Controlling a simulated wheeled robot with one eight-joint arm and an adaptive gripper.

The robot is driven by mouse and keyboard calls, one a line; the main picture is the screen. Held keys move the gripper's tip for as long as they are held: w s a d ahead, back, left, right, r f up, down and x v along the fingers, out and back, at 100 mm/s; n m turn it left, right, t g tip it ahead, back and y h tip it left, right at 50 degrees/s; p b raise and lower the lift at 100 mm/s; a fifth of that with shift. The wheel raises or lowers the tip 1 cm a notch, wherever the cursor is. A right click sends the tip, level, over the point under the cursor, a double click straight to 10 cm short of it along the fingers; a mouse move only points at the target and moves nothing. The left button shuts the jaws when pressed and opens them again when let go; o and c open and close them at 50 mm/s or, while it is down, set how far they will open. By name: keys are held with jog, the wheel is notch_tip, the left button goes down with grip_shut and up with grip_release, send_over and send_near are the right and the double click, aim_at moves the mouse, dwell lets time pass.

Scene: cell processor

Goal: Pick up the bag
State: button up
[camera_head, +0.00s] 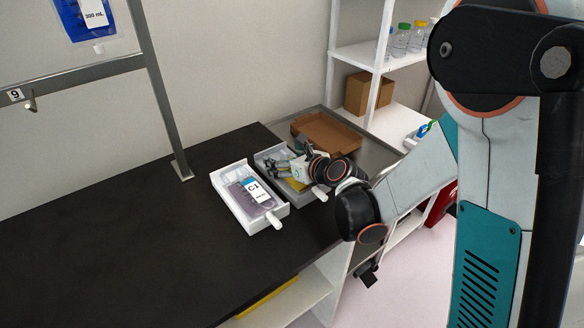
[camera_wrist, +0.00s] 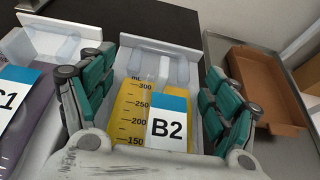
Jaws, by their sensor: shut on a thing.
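The bag labelled B2 holds yellow liquid and has a printed volume scale; in the wrist view the bag (camera_wrist: 130,115) lies between my fingers. In the head view the yellow bag (camera_head: 297,184) is mostly covered by my gripper (camera_head: 285,169). My gripper, also in the wrist view (camera_wrist: 160,72), is shut on the yellow bag, with teal-padded fingers along its two sides. The bag is at a light tray (camera_head: 262,157) on the dark counter; whether it is lifted off the tray floor I cannot tell.
A white tray (camera_head: 224,196) with a purple bag (camera_head: 240,193) labelled C1 stands close on the left. A brown cardboard tray (camera_head: 325,135) lies on the metal surface behind. A metal frame post (camera_head: 160,100) rises at the left. White shelves (camera_head: 365,55) with bottles stand at the back right.

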notch_tip(320, 180, up, 20)
jog(key=p, duration=0.7)
jog(key=shift+p, duration=0.4)
jog(key=o, duration=1)
jog(key=c, duration=1)
notch_tip(320, 180, up, 12)
jog(key=p, duration=0.9)
